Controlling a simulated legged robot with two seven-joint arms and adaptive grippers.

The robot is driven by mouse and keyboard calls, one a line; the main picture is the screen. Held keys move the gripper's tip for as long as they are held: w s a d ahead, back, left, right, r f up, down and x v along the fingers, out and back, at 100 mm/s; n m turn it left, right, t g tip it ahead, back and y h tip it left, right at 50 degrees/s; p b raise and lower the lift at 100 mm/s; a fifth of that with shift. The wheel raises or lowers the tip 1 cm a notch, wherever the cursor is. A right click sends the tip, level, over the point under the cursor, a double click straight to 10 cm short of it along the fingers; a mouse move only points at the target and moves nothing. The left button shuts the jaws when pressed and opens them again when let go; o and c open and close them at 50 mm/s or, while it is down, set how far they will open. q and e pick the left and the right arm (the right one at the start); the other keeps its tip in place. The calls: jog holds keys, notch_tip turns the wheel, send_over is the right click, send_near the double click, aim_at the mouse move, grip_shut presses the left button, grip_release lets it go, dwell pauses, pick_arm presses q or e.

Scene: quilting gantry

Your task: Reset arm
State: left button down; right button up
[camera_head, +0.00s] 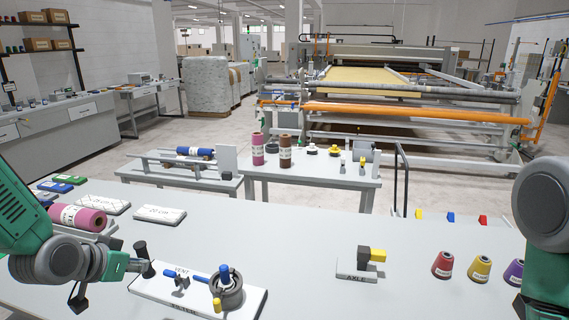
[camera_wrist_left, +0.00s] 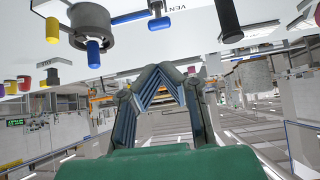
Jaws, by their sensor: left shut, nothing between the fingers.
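My left arm comes in from the left in the head view. My left gripper (camera_head: 122,264) is over the near left of the table, beside the white fixture board. In the left wrist view its two fingers (camera_wrist_left: 163,80) meet at the tips, with nothing between them. The board (camera_head: 238,308) carries a grey ring-shaped part (camera_head: 228,291) with a blue peg (camera_head: 224,273). The ring part (camera_wrist_left: 90,25) also shows in the wrist view. A black-topped lever (camera_head: 140,248) stands close to the gripper; I cannot tell whether they touch. My right arm shows at the right edge, its gripper out of view.
A pink roll (camera_head: 78,217) and white pads (camera_head: 160,215) lie at the left. An axle block (camera_head: 357,270) stands right of centre. Red (camera_head: 442,264) and yellow (camera_head: 479,267) cones stand at the right. The table middle is clear. A quilting machine (camera_head: 400,112) stands behind.

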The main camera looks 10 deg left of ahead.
pick_arm(q)
jog(key=s+d+f+n+g, duration=0.1)
jog(key=s+d+f+g, duration=0.2)
jog(key=s+f, duration=0.6)
jog(key=s+d+f+g+y, duration=0.1)
jog(key=s+d+f+g, duration=0.35)
jog(key=s, duration=0.75)
jog(key=s+d+f+n+g, duration=0.1)
jog(key=s+d+f+g, duration=0.1)
jog(key=s+f, duration=0.8)
notch_tip(320, 180, down, 12)
jog(key=w+m+b, duration=0.1)
jog(key=w+b, duration=0.1)
jog(key=b, duration=1.2)
jog(key=shift+d+t+b, duration=0.2)
jog(key=shift+t+b, duration=0.1)
jog(key=shift+t, duration=0.15)
jog(key=shift+w+a, duration=0.1)
jog(key=shift+w, duration=0.05)
